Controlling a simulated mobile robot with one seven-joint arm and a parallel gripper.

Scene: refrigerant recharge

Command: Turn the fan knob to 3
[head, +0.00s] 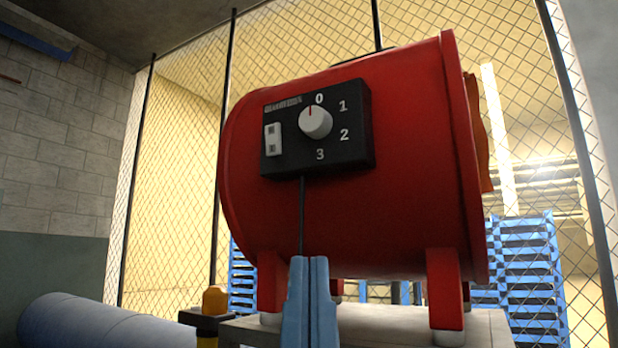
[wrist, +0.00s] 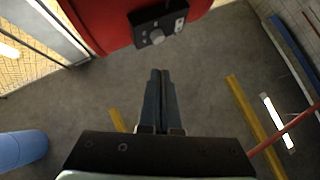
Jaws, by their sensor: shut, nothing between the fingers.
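A red drum-shaped fan (head: 400,200) stands on a grey surface (head: 380,325) in the head view. Its black control panel (head: 283,162) carries a round white knob (head: 315,122), with 0, 1, 2 and 3 marked around it. The red pointer line on the knob points up to 0. My gripper (head: 309,262) has its blue fingers together, below the panel and in front of the fan, apart from the knob. In the wrist view the shut fingers (wrist: 161,74) point toward the fan, with the knob (wrist: 156,37) beyond their tips.
A white switch or socket (head: 273,139) sits left of the knob. A wire mesh fence (head: 175,150) and blue racks (head: 525,265) are behind the fan. A blue cylinder (head: 95,325) lies at lower left, near a yellow and black post (head: 207,322). Open floor (wrist: 205,90) shows below the gripper.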

